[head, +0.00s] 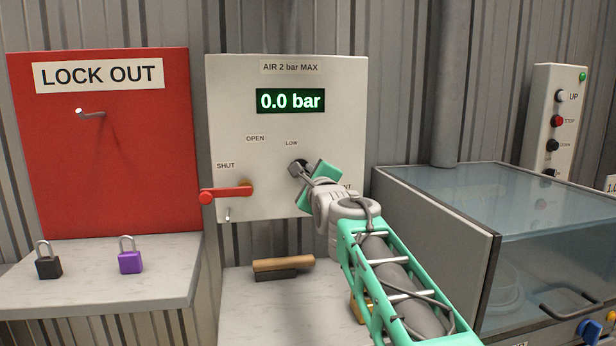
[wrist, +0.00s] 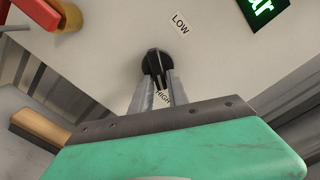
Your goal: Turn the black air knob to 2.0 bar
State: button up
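The black air knob (head: 297,167) is on the pale panel (head: 230,100), below the LOW label, partly hidden by my gripper in the head view. The panel's display (head: 290,101) reads 0.0 bar. In the head view my gripper (head: 302,170) reaches the panel from the lower right.
A red lever (head: 228,193) left of the knob lies level, pointing to SHUT. A wooden-handled brush (head: 283,264) lies on the shelf below. A red LOCK OUT board (head: 110,170) and two padlocks are left. A clear-lidded cabinet (head: 440,240) stands close on the right.

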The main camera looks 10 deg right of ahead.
jog(key=o, duration=0.3)
jog(key=s, duration=0.7)
jog(key=shift+s, duration=0.4)
